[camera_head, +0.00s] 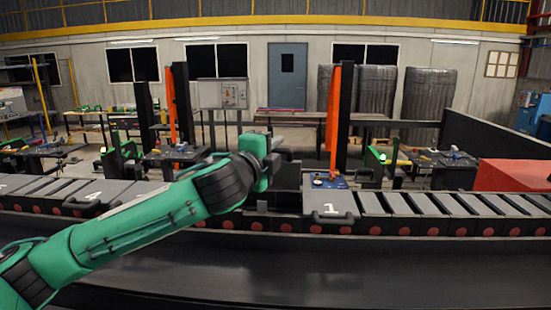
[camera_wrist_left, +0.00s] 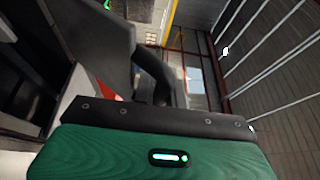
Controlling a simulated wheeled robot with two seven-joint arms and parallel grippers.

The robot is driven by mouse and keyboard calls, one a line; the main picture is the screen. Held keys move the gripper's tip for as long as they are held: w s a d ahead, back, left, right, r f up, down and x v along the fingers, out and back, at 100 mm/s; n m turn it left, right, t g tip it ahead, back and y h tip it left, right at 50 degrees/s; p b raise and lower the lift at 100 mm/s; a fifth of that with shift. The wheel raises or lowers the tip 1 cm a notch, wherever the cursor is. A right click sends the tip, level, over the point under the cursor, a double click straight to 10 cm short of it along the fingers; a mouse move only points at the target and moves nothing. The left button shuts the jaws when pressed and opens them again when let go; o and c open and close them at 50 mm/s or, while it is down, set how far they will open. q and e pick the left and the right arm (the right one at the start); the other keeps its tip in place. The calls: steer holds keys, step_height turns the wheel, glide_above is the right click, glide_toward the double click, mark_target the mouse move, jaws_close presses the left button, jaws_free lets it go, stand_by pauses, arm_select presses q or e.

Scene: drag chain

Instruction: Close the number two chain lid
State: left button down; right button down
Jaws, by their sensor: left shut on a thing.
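The drag chain (camera_head: 400,212) runs across the head view, with red round marks along its front side. A lid marked 1 (camera_head: 330,208) lies flat on it at the middle, and a lid marked 4 (camera_head: 98,195) lies at the left. My left gripper (camera_head: 276,158) is above the chain, just left of lid 1, and is shut on a dark grey lid (camera_head: 289,177). That lid stands raised over a dark gap in the chain. A dark grey panel (camera_wrist_left: 92,40) and a bent handle-like part (camera_wrist_left: 158,75) fill much of the left wrist view. No number shows on the raised lid.
A dark flat surface (camera_head: 360,265) runs along the chain's near side and is clear on the right. Orange posts (camera_head: 335,115) stand behind the chain, and a red box (camera_head: 510,175) is at the far right. Worktables stand further back.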

arm_select(q)
steer(key=shift+s+m+t+b, duration=0.3)
steer(key=shift+s+b, duration=0.2)
steer(key=shift+b, duration=0.35)
steer(key=c, duration=1.8)
jaws_free()
steer(key=shift+o, duration=0.4)
steer(key=shift+s, duration=0.25)
steer(key=shift+w, duration=0.1)
steer(key=shift+f, duration=0.15)
